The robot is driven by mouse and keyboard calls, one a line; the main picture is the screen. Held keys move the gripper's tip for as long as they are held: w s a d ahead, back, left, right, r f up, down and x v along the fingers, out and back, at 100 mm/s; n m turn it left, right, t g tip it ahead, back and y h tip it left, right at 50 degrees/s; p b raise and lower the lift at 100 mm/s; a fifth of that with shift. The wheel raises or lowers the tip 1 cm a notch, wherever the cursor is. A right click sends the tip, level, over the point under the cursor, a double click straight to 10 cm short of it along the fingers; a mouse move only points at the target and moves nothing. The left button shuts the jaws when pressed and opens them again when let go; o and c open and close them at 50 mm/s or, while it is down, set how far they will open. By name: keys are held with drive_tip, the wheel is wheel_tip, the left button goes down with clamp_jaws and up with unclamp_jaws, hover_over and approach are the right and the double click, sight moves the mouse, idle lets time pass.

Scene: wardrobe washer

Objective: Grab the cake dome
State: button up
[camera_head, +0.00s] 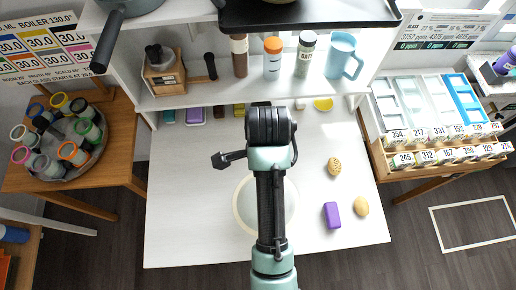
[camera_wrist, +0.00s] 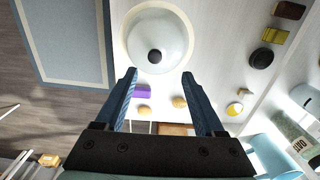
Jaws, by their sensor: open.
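The cake dome (camera_wrist: 172,34) is a pale translucent dome with a dark round knob (camera_wrist: 155,56) on top. It stands on the white table inside a cream-rimmed disc, at the top middle of the wrist view. In the head view its pale round shape (camera_head: 243,203) shows at the table's middle, partly hidden behind my arm. My gripper (camera_wrist: 160,74) is open, with its two blue fingers apart and nothing between them. In the wrist view the fingertips lie just below the knob, on either side of it, and appear apart from the dome.
A purple block (camera_head: 332,215), a yellow-tan oval (camera_head: 361,206) and a textured tan item (camera_head: 334,167) lie right of the dome. A shelf (camera_head: 202,97) with bottles and a blue jug (camera_head: 342,56) stands behind. The table's front left is clear.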

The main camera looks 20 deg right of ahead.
drive_tip(key=f+b, duration=0.1)
drive_tip(key=b, duration=0.1)
drive_tip(key=s+f+b, duration=0.1)
drive_tip(key=f, duration=0.1)
drive_tip(key=shift+s+f+b, duration=0.15)
drive_tip(key=shift+s+b, duration=0.05)
drive_tip(key=shift+b, duration=0.15)
drive_tip(key=f, duration=0.3)
drive_tip(key=shift+w+f, duration=0.25)
drive_tip(key=shift+w, duration=0.05)
drive_tip(key=shift+s+f, duration=0.15)
drive_tip(key=shift+f, duration=0.25)
drive_tip(key=f, duration=0.1)
drive_tip(key=f+p, duration=0.1)
drive_tip(key=f, duration=0.3)
drive_tip(key=shift+s+d, duration=0.1)
drive_tip(key=shift+d, duration=0.3)
drive_tip(key=shift+c, duration=0.2)
clamp_jaws()
